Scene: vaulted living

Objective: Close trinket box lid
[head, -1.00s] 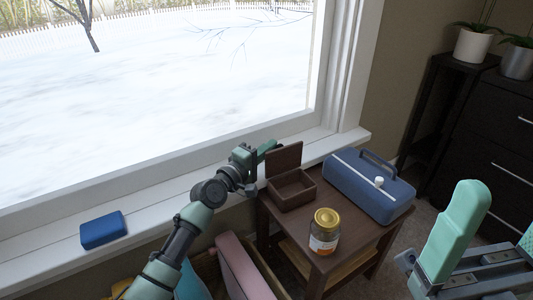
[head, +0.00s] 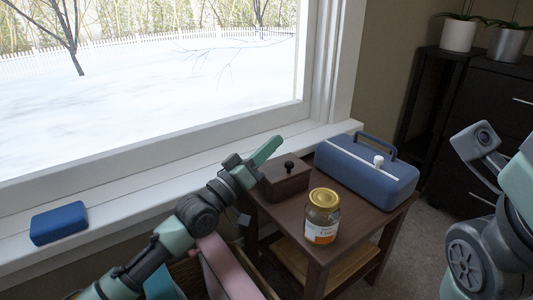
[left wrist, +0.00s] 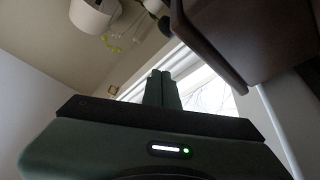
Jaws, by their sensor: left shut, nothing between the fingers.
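The brown wooden trinket box (head: 286,184) stands at the back left of the small side table. Its lid lies flat on top, with a dark round knob (head: 289,166) upright, and looks closed. My left gripper (head: 267,150) is shut and empty, its green fingers pointing up and right just above and behind the box's left side. I cannot tell whether they touch the lid. In the left wrist view the shut fingers (left wrist: 163,88) show at the middle, with a brown surface of the box (left wrist: 250,40) at the upper right. My right gripper's fingers do not show.
On the side table (head: 345,235), a gold-lidded jar (head: 322,216) stands in front of the box. A blue case (head: 366,172) stands to its right. The window sill behind holds a blue block (head: 59,223). My right arm is at the right edge.

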